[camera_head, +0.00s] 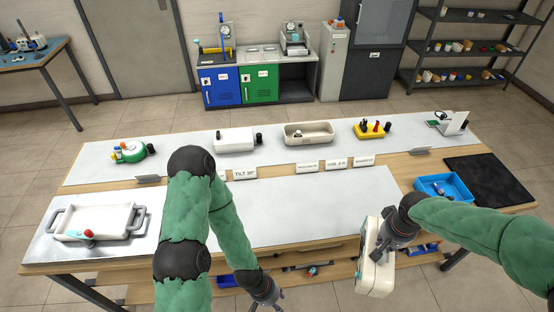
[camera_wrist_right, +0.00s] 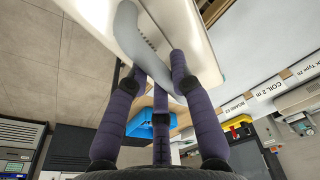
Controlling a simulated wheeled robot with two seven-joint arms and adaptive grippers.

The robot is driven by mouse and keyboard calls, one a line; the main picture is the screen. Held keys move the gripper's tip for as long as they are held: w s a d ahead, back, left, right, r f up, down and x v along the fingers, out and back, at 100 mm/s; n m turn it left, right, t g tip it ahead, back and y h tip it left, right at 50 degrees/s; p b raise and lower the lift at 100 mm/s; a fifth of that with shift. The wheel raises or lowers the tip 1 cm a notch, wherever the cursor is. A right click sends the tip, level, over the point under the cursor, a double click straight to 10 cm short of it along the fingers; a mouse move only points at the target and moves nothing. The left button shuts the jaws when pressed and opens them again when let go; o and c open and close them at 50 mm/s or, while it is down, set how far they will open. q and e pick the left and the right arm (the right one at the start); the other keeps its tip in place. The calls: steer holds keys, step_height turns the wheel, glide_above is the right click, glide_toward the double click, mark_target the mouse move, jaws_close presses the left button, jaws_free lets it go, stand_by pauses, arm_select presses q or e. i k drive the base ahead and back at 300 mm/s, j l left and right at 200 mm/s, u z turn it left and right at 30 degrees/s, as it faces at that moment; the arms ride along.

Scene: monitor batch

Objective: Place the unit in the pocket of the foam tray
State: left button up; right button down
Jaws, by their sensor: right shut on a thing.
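The unit (camera_head: 375,278), a cream-white boxy device, hangs in front of the table's front edge at right. My right gripper (camera_head: 384,236) is shut on it. In the right wrist view, the fingers (camera_wrist_right: 160,85) close around the unit's curved grey handle (camera_wrist_right: 128,30), with its white body (camera_wrist_right: 205,62) behind. A white tray with grey handles (camera_head: 75,236) lies at the table's left end; I cannot tell whether it is the foam tray, and no pocket is clear. My left gripper (camera_head: 265,293) is low at the front edge, empty, its fingers apart.
The middle of the white worktop (camera_head: 310,205) is clear. A blue bin (camera_head: 428,186) and a black mat (camera_head: 490,178) are at right. A beige tray (camera_head: 308,139), a white box (camera_head: 235,142) and a yellow block (camera_head: 370,133) stand along the back, behind label cards.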

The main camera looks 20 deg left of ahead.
mark_target(98, 220)
steer(key=z, duration=0.35)
steer(key=k+j+z, duration=0.1)
steer(key=z, duration=0.65)
steer(key=k+z, duration=0.25)
steer(key=k+u, duration=0.1)
steer(key=k, duration=0.25)
steer(key=k+z, duration=0.55)
steer(key=z, duration=0.15)
steer(key=k+z, duration=0.2)
steer(key=u, duration=0.45)
steer(key=k+u, duration=0.15)
steer(key=u, duration=0.3)
steer(key=j+u, duration=0.15)
steer(key=u, duration=0.25)
steer(key=k+u, duration=0.1)
steer(key=u, duration=0.35)
steer(key=j+u, duration=0.15)
steer(key=u, duration=0.3)
steer(key=j+u, duration=0.15)
steer(key=u, duration=0.3)
steer(key=j+u, duration=0.1)
steer(key=u, duration=0.35)
steer(key=k+j, duration=0.05)
